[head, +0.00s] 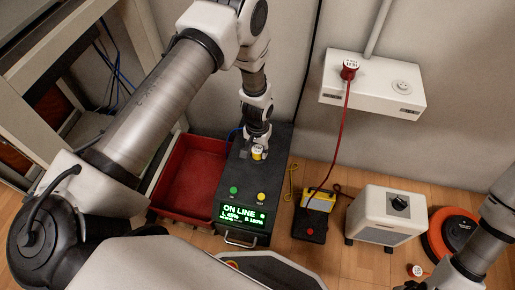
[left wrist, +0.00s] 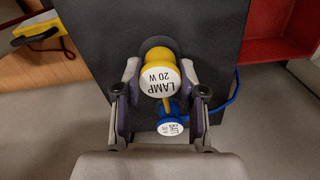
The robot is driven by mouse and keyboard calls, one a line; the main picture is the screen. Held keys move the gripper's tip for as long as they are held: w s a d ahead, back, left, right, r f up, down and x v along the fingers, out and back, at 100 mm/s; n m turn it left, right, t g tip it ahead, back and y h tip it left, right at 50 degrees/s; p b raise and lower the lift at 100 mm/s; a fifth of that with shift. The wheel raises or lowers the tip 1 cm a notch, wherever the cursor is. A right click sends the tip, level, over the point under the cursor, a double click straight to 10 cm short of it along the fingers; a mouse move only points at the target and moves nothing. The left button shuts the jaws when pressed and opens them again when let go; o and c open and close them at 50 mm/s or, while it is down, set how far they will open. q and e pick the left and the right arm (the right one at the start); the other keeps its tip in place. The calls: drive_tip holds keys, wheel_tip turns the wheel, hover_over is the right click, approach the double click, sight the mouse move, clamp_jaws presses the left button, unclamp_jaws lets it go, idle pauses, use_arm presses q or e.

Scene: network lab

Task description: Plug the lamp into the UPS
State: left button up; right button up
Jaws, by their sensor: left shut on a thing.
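The UPS (head: 233,185) is a black upright box with a lit "ON LINE" display (head: 242,214). My left gripper (head: 256,146) is over its top, shut on the yellow lamp plug (head: 258,154). My right gripper (head: 412,285) is only partly visible at the bottom right edge.
A red bin (head: 185,180) stands left of the UPS. To the right are a yellow and black device (head: 314,207), a white appliance (head: 388,215) and an orange and black disc (head: 455,235). A red plug (head: 349,68) is at a white wall box (head: 375,90), its red cord hanging down.

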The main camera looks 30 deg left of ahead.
sight(257, 149)
use_arm(q)
drive_tip(key=shift+p, duration=0.4)
idle(0.6)
drive_tip(key=shift+f+b, duration=0.3)
drive_tip(key=shift+f, duration=0.25)
drive_tip(key=o, duration=1.1)
drive_tip(key=shift+o, duration=0.2)
drive_tip(key=shift+r, duration=0.1)
wheel_tip(257, 149, up, 12)
drive_tip(key=shift+f, duration=0.2)
